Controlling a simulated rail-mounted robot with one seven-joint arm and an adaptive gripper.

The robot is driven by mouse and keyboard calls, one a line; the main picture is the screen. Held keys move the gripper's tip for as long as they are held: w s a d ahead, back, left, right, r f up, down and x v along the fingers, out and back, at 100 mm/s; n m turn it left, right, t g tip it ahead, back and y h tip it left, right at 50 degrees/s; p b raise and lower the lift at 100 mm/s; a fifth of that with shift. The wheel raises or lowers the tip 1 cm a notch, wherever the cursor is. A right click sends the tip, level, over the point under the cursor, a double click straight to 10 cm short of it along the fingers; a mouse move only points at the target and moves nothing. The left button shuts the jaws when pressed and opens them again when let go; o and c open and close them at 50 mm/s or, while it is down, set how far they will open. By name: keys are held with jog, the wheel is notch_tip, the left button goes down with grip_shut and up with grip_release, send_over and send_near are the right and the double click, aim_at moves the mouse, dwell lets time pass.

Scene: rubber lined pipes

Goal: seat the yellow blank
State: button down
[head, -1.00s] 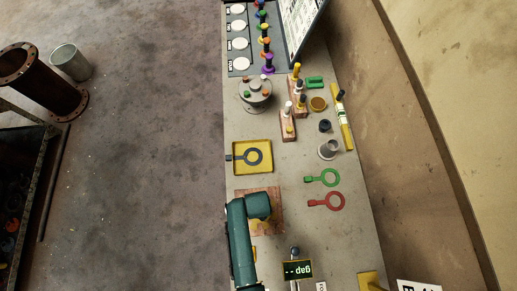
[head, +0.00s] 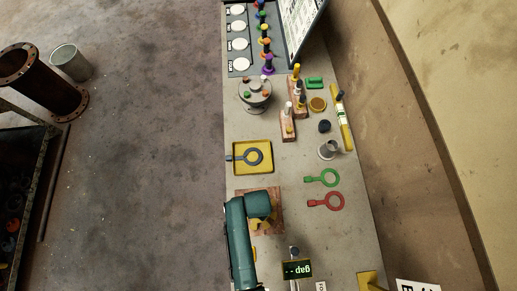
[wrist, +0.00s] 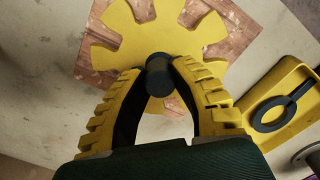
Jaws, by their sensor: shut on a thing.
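The yellow blank (wrist: 160,38) is a flat disc with notches around its rim and a dark knob (wrist: 159,78) at its centre. My gripper (wrist: 159,72) is shut on this knob, one yellow ribbed finger on each side. The blank is over a reddish wooden board (wrist: 236,27), which shows around its edge and through its notches. Whether the blank touches the board I cannot tell. In the head view the board (head: 274,203) lies on the bench, mostly hidden under my arm, with bits of yellow below the arm.
A yellow tray (head: 237,171) with a dark ring-handled plate (head: 253,157) lies beyond the board. Green (head: 325,178) and red (head: 328,201) ring plates lie to the right. A small gap display (head: 297,269) stands near. A grey cup (head: 328,150) and wooden peg blocks (head: 288,126) are further off.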

notch_tip(320, 180, up, 9)
jog(key=shift+f+p, duration=0.1)
jog(key=shift+p, duration=0.95)
notch_tip(320, 180, up, 4)
jog(key=p, duration=0.3)
jog(key=shift+f+p, duration=0.25)
jog(key=shift+p, duration=0.15)
